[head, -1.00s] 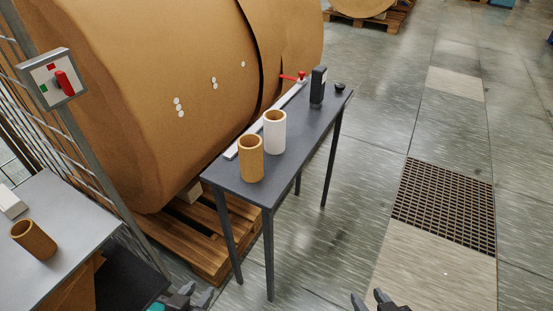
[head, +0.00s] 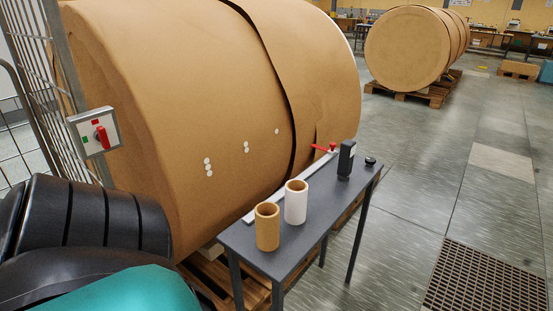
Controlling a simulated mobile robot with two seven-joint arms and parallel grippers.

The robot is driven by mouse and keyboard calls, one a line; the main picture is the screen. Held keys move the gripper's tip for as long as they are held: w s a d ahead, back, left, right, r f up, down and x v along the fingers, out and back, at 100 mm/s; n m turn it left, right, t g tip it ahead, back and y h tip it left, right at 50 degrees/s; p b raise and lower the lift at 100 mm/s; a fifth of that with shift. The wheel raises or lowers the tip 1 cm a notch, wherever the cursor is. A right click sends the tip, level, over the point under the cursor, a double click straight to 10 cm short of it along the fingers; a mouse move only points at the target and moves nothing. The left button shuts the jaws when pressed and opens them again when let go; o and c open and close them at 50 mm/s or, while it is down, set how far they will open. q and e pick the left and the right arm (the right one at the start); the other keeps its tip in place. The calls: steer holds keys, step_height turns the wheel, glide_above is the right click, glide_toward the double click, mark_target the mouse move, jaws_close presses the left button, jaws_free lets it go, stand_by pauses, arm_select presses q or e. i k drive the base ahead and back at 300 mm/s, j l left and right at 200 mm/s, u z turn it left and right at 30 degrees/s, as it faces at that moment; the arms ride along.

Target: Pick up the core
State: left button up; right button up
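Two upright hollow cores stand side by side near the front end of a narrow dark table (head: 255,258) in the head view. One is a brown cardboard core (head: 267,229); the other is a white core (head: 296,204) with a brown inside, just behind and to its right. Which of them the task means cannot be told from the picture. A dark and teal part of my own body fills the lower left. Neither of my grippers is in view, and nothing touches the two cores.
A white ruler-like bar (head: 257,211) with a red lever (head: 320,148), a dark upright device (head: 346,160) and a small black knob (head: 370,162) are on the table. A huge brown paper roll (head: 190,120) stands behind it. A control box (head: 96,132) is left.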

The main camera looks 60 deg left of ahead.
mark_target(267, 213)
steer(key=i+l, duration=0.15)
steer(key=i, duration=0.25)
steer(key=i+l, duration=0.15)
steer(key=i, duration=0.25)
steer(key=i+l, duration=0.2)
steer(key=i, duration=0.15)
steer(key=i+u, duration=0.45)
steer(key=i+l+u, duration=0.25)
steer(key=i+u, duration=0.2)
steer(key=i, duration=0.15)
steer(key=i+u, duration=0.15)
steer(key=u, duration=0.25)
steer(key=i+u, duration=0.1)
steer(key=u, duration=0.25)
steer(key=i+u, duration=0.15)
steer(key=u, duration=0.25)
steer(key=i+l+u, duration=0.1)
steer(key=u, duration=1.8)
